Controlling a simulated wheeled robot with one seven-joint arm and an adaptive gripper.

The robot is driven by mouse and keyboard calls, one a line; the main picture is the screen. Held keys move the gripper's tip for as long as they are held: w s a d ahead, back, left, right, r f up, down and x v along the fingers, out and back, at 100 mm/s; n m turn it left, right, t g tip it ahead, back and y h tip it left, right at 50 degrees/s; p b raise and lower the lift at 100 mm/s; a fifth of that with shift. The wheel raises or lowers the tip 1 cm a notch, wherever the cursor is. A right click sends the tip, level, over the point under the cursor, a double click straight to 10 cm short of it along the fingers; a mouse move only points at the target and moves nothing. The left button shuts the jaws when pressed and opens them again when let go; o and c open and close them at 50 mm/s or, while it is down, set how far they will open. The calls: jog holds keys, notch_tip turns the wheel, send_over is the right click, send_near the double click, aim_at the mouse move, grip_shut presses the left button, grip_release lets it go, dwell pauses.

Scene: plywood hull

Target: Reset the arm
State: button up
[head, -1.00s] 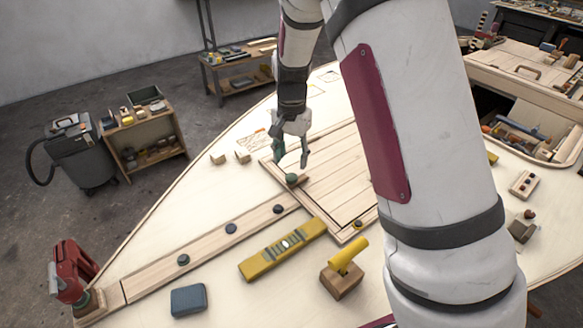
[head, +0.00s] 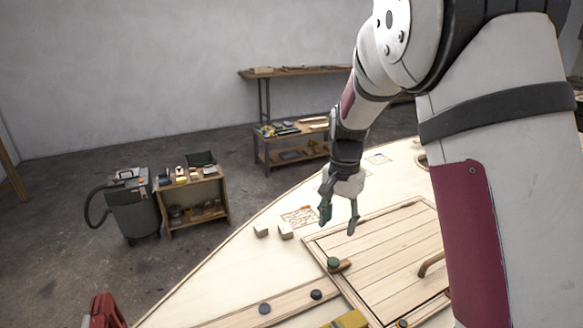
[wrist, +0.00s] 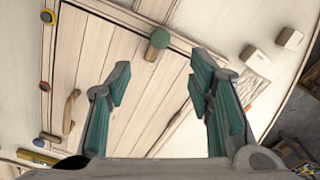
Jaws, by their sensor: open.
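My gripper (head: 338,222) is open and empty. In the head view it hangs pointing down above the pale plywood deck (head: 230,278), near the far left corner of a planked hatch panel (head: 395,250). In the wrist view the two teal-padded fingers (wrist: 160,100) are spread apart with nothing between them. Beyond them lies the panel (wrist: 95,55), with a green-topped knob (wrist: 159,39) at its edge. My arm comes in from the upper right of the head view and covers the right side of the deck.
Two small wooden blocks (head: 286,231) lie left of the panel. A wooden handle (head: 431,264) stands on the panel. Dark round knobs (head: 265,308) sit along a wooden strip. A yellow tool (head: 347,320) and a red tool (head: 104,312) show at the bottom. A vacuum (head: 132,207) and shelves (head: 194,200) stand on the floor.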

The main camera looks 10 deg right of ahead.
jog(key=s+r+n+t, duration=0.1)
jog(key=s+r+n, duration=0.1)
jog(key=s+r, duration=0.65)
jog(key=s+r+n+t+p, duration=0.1)
jog(key=s+r+n, duration=0.2)
jog(key=s, duration=0.8)
jog(key=s+r+n+t+p, duration=0.1)
jog(key=s+r+n+t, duration=0.1)
jog(key=s, duration=1)
jog(key=shift+s+r+n, duration=0.2)
jog(key=shift+r+n, duration=0.7)
jog(key=shift+n, duration=0.3)
